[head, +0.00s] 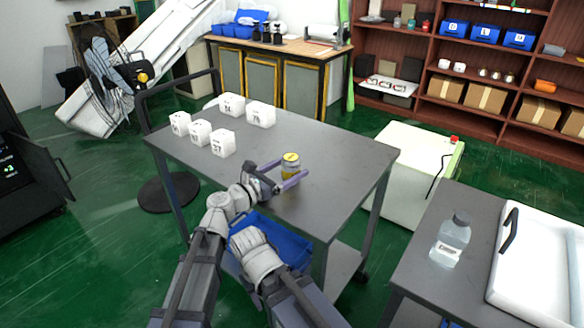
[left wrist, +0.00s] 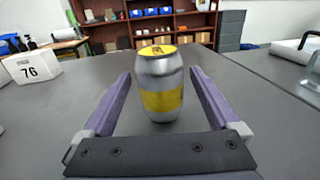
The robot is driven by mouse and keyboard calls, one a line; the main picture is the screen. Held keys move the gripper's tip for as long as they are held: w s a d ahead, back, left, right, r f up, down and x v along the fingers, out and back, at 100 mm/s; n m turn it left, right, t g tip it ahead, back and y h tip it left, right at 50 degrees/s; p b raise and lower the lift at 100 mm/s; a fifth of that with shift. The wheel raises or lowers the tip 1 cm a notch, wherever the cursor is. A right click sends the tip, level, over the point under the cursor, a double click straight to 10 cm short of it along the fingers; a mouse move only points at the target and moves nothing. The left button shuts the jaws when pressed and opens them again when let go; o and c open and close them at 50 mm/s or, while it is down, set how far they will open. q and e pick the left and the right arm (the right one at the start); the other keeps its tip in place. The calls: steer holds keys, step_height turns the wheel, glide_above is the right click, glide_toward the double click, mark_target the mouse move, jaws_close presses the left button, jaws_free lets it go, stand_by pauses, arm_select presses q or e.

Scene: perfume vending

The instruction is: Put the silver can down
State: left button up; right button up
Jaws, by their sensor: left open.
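The silver can (head: 290,167) has a yellow band and a yellow top. It stands upright on the grey table (head: 330,150) near its front right part. My left gripper (head: 283,178) is open, with its purple fingers on either side of the can. In the left wrist view the can (left wrist: 160,85) stands between the fingers (left wrist: 160,100), with a gap visible on both sides. My right gripper is not in view.
Several white numbered boxes, such as this one (head: 222,143), stand on the table's left half. A clear bottle (head: 451,240) and a white tray (head: 530,262) are on the table at right. The grey table is clear around the can.

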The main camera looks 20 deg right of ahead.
arm_select(q)
steer(key=v, duration=1)
steer(key=shift+s+a, duration=0.2)
steer(key=shift+a, duration=0.15)
